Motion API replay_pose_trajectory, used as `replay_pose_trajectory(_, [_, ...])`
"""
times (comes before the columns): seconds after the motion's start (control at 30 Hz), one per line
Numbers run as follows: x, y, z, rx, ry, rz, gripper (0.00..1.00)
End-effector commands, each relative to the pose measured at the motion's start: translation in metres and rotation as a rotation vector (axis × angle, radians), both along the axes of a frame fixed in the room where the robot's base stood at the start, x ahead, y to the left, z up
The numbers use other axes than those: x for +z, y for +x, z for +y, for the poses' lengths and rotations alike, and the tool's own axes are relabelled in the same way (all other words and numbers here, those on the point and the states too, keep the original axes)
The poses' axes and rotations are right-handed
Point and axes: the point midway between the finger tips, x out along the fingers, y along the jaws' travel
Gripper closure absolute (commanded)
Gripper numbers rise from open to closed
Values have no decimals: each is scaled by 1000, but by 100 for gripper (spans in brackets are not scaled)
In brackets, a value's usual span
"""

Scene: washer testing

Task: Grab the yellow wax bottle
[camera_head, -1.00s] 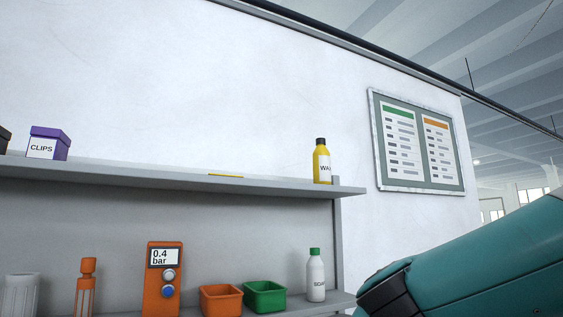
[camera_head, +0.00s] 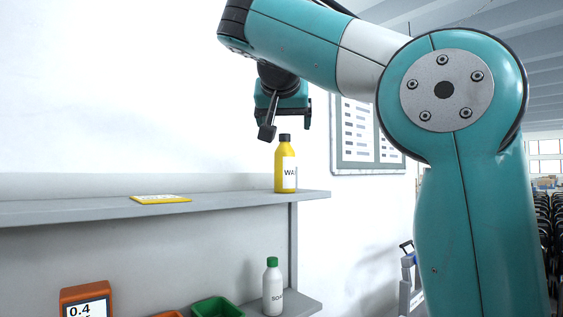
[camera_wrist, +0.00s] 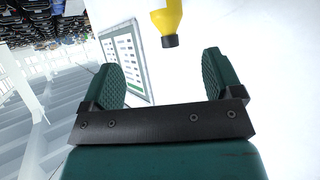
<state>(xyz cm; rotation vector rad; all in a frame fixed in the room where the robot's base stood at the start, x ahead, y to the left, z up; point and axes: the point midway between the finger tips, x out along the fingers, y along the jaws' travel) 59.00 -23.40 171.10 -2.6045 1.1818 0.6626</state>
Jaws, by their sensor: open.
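The yellow wax bottle (camera_head: 285,170) has a black cap and a white label and stands upright at the right end of the upper shelf. In the head view my gripper (camera_head: 288,128) is above and close to the bottle's cap. In the wrist view the bottle (camera_wrist: 167,18) shows cap-first at the top edge, cut off by the frame. There my gripper (camera_wrist: 160,78) has its two green padded fingers wide apart, with nothing between them. The bottle is beyond the fingertips, toward the right finger.
A flat yellow card (camera_head: 160,199) lies on the upper shelf (camera_head: 80,211) left of the bottle. On the lower shelf stand a white soap bottle (camera_head: 273,288), a green bin (camera_head: 217,306) and an orange gauge (camera_head: 87,298). A framed board (camera_head: 362,135) hangs on the wall behind.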

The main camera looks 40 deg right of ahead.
Motion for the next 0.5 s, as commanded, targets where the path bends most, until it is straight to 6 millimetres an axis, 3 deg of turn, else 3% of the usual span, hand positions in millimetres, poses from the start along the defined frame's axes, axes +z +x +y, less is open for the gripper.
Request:
replay_pose_trajectory(0.03, [-11,7,-7,-2,-1,5,15])
replay_pose_trajectory(0.23, [-33,36,-33,6,0,6,15])
replay_pose_trajectory(0.5, [-49,60,-59,10,0,3,15])
